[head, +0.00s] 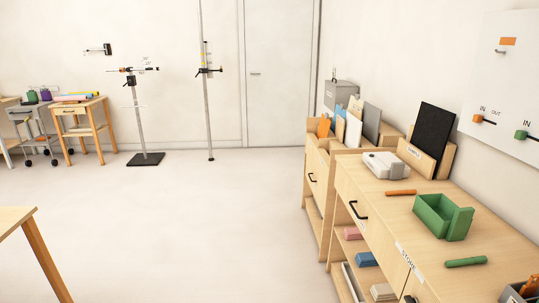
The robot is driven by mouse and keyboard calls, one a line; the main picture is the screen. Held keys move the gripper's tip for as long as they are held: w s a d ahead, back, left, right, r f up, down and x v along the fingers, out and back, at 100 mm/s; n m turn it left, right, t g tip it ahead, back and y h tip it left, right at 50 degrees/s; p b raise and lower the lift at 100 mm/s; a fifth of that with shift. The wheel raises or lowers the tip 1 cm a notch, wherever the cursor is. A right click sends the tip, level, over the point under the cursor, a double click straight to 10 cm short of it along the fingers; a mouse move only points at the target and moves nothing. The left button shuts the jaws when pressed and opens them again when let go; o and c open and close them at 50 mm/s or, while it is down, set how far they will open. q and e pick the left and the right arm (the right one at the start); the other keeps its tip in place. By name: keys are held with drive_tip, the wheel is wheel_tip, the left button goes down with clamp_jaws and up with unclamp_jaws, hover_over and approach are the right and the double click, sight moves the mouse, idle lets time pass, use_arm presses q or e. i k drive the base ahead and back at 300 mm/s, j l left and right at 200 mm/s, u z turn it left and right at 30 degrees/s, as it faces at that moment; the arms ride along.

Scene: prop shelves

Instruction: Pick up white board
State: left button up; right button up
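A white board (353,132) stands upright in a wooden rack (345,147) on the farther cabinet at the right, in the head view. Its lower part is hidden by the rack's front. A grey board (371,123) stands just right of it. An orange board (324,126) and other pale boards stand to its left. A larger white panel (505,85) with IN and OUT labels hangs on the right wall. Neither of my grippers is in view.
The nearer cabinet top (420,222) carries a green box (441,216), a white device (385,165) and a black board (436,130) in a holder. A table corner (20,217) stands at lower left. The middle floor (190,215) is clear.

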sight(353, 126)
drive_tip(key=i+j, duration=0.15)
drive_tip(key=i, duration=1.6)
drive_tip(key=j+u, duration=0.05)
